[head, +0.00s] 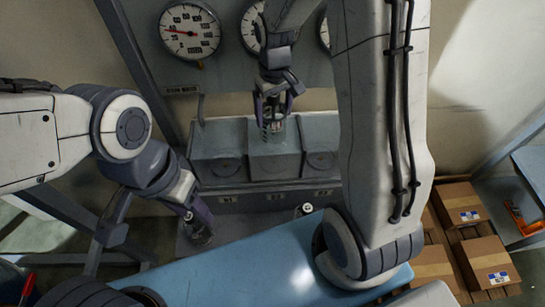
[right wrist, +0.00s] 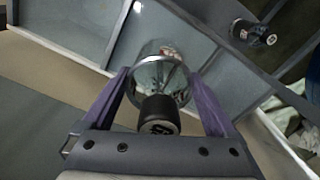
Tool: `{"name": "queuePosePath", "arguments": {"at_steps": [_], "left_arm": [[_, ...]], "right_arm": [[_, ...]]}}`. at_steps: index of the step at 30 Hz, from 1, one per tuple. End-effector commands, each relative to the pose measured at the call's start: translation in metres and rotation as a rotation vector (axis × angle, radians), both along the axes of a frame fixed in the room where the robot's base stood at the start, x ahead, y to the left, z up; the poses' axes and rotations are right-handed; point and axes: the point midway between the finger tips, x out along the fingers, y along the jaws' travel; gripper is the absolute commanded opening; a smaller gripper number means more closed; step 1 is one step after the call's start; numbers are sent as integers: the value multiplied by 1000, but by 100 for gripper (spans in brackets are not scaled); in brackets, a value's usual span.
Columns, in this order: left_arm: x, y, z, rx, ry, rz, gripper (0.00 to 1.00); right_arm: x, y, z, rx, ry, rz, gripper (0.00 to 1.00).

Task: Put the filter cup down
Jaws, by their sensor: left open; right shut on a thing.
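The filter cup is a clear glass vessel with a black numbered end. In the head view it (head: 273,131) hangs at the middle block of the grey bench unit (head: 273,158). My right gripper (head: 273,100) is shut on it from above. In the right wrist view the cup (right wrist: 160,78) sits between the purple fingers of the right gripper (right wrist: 166,95). Whether its lower end touches the unit cannot be told. My left gripper (head: 198,226) is open, low at the left, in front of the unit; what lies between its fingers is unclear.
Dial gauges (head: 190,31) sit on the back panel. A small capped item (head: 306,208) stands in front of the unit, near the blue surface (head: 235,272). Cardboard boxes (head: 474,262) lie at the right. My right arm hides part of the unit's right side.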

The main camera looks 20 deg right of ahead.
Motion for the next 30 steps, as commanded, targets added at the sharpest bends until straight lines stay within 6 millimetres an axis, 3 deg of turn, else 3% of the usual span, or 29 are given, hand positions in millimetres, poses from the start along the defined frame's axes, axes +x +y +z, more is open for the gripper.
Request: {"name": "queuePosePath", "arguments": {"at_steps": [7, 18, 22, 28, 29, 30], "left_arm": [[0, 0, 13, 0, 0, -2, 50], [0, 0, 27, 0, 0, -4, 50], [0, 0, 29, 0, 0, -5, 50], [0, 0, 28, 0, 0, -5, 50], [0, 0, 28, 0, 0, -5, 50], [0, 0, 28, 0, 0, -5, 50]], "right_arm": [[-2, 0, -41, 0, 7, -1, 0], [-2, -2, -86, 0, 6, -3, 0], [-1, -2, -98, 0, 2, -3, 0], [-1, -2, -100, 0, 0, -3, 0], [-1, -2, -100, 0, 1, -3, 96], [-1, -2, -100, 0, 1, -3, 100]]}}
